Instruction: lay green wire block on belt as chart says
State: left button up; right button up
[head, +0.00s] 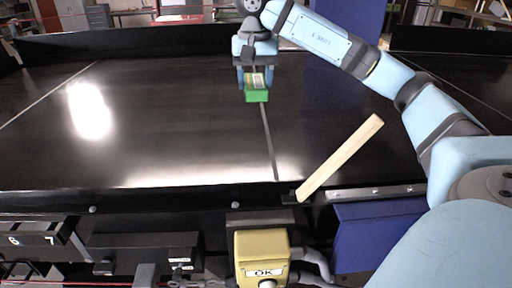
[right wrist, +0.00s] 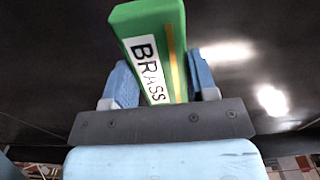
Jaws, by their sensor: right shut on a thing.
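The green block (head: 257,96) is in my right gripper (head: 256,78), over the far middle of the black belt (head: 180,130). In the right wrist view the block (right wrist: 148,22) sits between the two blue fingers of the gripper (right wrist: 160,80). It has a white label reading BRASS and a yellow stripe along its face. I cannot tell how high it is above the belt. No chart can be made out. My left gripper is not in view.
A pale line (head: 267,145) crosses the belt. A wooden stick (head: 340,158) slants over its near right edge. A yellow box (head: 262,250) marked OK stands in front, with dark bins (head: 40,233) numbered 6 and 7 at near left. The left of the belt is clear.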

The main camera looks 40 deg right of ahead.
jog(key=b, duration=0.1)
send_over(255, 153)
notch_tip(255, 153, down, 6)
notch_tip(255, 153, down, 6)
jog(key=shift+s+f+p, duration=0.15)
jog(key=shift+f+p, duration=0.1)
jog(key=shift+p, duration=0.25)
notch_tip(255, 153, down, 4)
jog(key=shift+a+f+p, duration=0.1)
jog(key=shift+f+p, duration=0.15)
jog(key=shift+p, duration=0.15)
jog(key=shift+f, duration=0.35)
jog(key=shift+f, duration=0.25)
jog(key=o, duration=1)
jog(key=shift+r, duration=0.1)
